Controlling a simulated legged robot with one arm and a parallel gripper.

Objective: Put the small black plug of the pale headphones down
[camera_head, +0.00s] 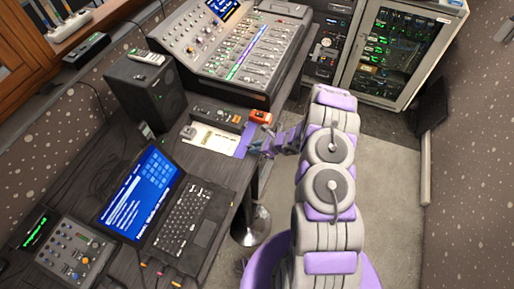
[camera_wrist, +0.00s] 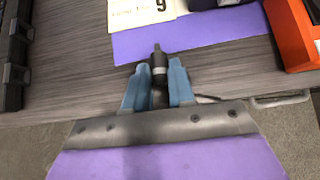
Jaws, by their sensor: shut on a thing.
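My gripper (camera_wrist: 158,88) has blue fingers shut on the small black plug (camera_wrist: 158,60). The plug stands out between the fingertips, its narrow tip pointing away from me, with a grey band at its middle. In the wrist view the tip overlaps the near edge of a purple mat (camera_wrist: 215,27); I cannot tell whether it touches. In the head view my gripper (camera_head: 264,143) is at the desk edge beside the mat, and the plug is too small to make out. I cannot make out the pale headphones.
White paper (camera_wrist: 130,14) lies on the mat. An orange-red device (camera_wrist: 288,32) is close on the right, a dark case (camera_wrist: 14,60) on the left. Bare desk (camera_wrist: 75,55) lies between. A laptop (camera_head: 180,215), speaker (camera_head: 147,92) and fader console (camera_head: 240,50) stand around.

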